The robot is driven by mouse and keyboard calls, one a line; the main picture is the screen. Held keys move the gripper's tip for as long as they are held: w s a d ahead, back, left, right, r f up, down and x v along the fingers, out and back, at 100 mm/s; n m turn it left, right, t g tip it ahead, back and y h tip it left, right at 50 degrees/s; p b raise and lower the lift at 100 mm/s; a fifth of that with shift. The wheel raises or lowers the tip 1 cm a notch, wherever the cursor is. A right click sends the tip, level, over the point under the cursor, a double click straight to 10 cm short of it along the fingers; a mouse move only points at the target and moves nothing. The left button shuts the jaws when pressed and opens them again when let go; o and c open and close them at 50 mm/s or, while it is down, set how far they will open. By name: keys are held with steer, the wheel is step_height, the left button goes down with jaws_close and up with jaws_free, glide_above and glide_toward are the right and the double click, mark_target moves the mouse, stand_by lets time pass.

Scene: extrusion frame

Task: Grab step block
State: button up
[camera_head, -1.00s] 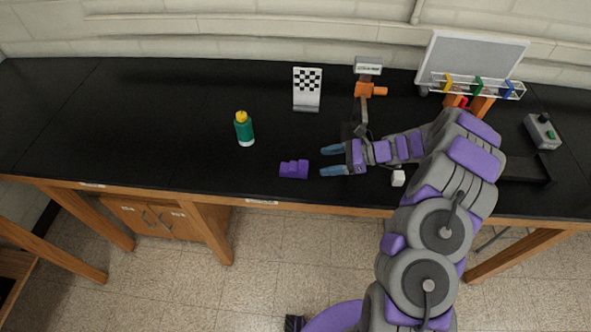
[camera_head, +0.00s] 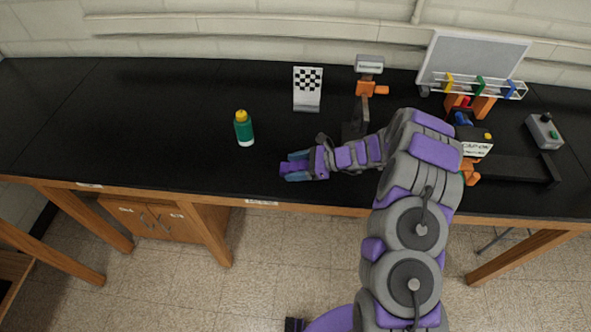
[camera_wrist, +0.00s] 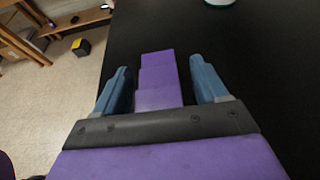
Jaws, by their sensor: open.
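The purple step block (camera_head: 285,169) lies on the black table near its front edge, partly hidden by my gripper in the head view. My gripper (camera_head: 292,167) is open around it, with one blue finger on each side. In the wrist view the step block (camera_wrist: 158,78) sits between the two fingers of my gripper (camera_wrist: 163,80), its stepped top facing the camera. Gaps show on both sides, wider on the right, so the fingers look apart from it.
A green bottle with a yellow cap (camera_head: 244,129) stands behind and left of the block. A checkered stand (camera_head: 307,90) and a grey-orange device (camera_head: 367,80) stand at the back. The black table (camera_head: 150,120) is clear to the left.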

steer(key=c, duration=1.1)
steer(key=shift+r, duration=0.15)
